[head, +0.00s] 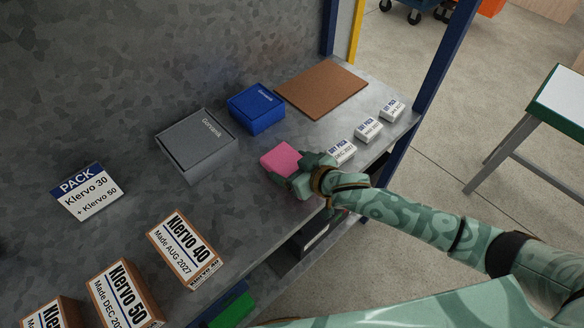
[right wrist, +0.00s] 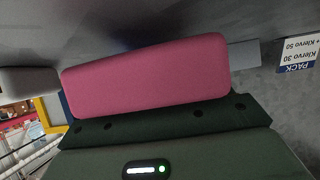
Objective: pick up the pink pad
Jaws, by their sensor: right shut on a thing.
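The pink pad (head: 281,159) is at the middle of the grey shelf, in front of the blue box. My right gripper (head: 292,172) reaches in from the right and is shut on the pad's near side. In the right wrist view the pink pad (right wrist: 145,75) fills the upper middle, just beyond the dark edge of my gripper (right wrist: 165,122). The fingers' grip is partly hidden by the pad and the hand. I cannot tell if the pad touches the shelf. My left gripper is not in view.
A grey box (head: 197,146), a blue box (head: 257,108) and a brown board (head: 321,89) lie behind. Small white packs (head: 367,129) line the right front edge. Klervo cartons (head: 184,248) and a PACK sign (head: 88,192) are at left. A blue post (head: 440,75) stands at right.

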